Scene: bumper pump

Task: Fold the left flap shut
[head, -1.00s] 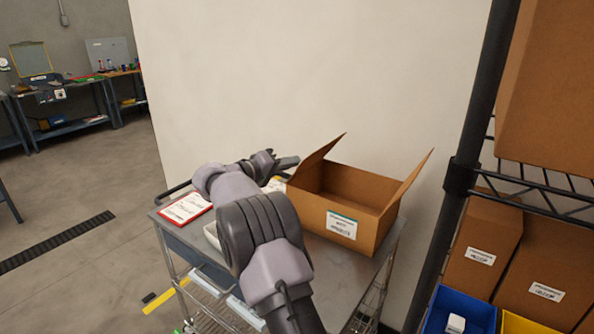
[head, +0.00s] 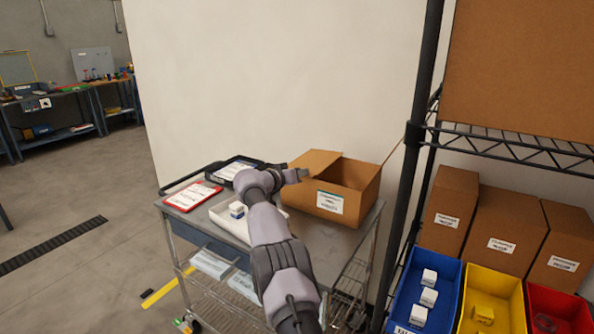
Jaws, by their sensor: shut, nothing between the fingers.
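An open brown cardboard box (head: 361,207) with a white label stands on the grey cart. Its left flap (head: 316,160) tilts low and inward over the left part of the opening. My gripper (head: 303,173) is shut and empty at the box's left side, beside the left flap. I cannot tell whether it touches the flap. My arm comes up from the bottom of the view and hides part of the cart.
On the cart (head: 330,243), a red clipboard (head: 193,196), a white tray (head: 224,222) with a small white box (head: 237,210), and a dark tray (head: 234,167) lie left of the box. A shelf post (head: 418,140) stands close on the right. Blue (head: 413,285) and yellow (head: 492,287) bins are beyond it.

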